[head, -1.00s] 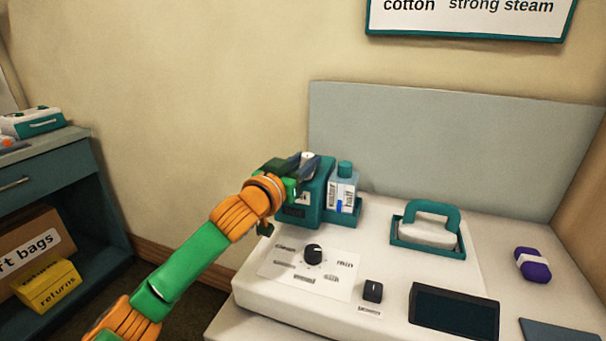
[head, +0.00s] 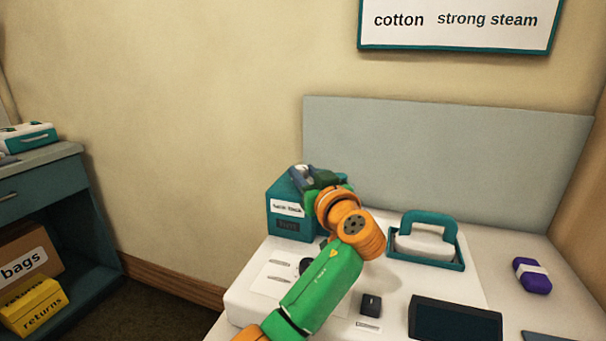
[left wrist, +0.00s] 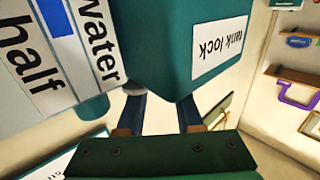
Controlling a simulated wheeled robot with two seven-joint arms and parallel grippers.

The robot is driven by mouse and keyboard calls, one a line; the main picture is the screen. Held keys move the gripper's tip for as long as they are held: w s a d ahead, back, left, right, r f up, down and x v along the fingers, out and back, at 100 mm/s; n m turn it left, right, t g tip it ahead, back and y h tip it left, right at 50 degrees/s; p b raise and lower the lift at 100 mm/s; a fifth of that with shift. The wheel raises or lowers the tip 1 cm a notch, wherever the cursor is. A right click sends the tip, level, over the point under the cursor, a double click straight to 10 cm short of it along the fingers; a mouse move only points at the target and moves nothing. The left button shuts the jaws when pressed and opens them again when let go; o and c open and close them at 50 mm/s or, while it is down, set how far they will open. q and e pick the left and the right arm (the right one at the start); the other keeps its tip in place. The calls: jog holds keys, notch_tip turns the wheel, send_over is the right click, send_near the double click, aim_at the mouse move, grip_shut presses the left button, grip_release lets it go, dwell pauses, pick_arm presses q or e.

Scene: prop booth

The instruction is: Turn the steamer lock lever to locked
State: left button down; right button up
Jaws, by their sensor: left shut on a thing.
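The teal steamer tank box (head: 277,193) stands at the back left of the white counter, with a "tank lock" label on its front. In the left wrist view the box (left wrist: 165,65) fills the upper middle and its label is upside down. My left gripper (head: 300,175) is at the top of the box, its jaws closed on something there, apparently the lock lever. The box hides the fingertips and the lever in the left wrist view, so the lever's angle cannot be told. My right gripper is not in view.
A teal-handled iron (head: 428,243), a small black switch (head: 371,304), a dark panel (head: 455,318) and a purple item (head: 532,275) are to the right.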

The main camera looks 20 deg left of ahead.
pick_arm(q)
jog(key=shift+d+r+n+g+y, duration=0.1)
jog(key=shift+n+g+y, duration=0.5)
jog(key=shift+y, duration=0.2)
jog(key=c, duration=0.6)
grip_release()
jog(key=shift+w, duration=0.1)
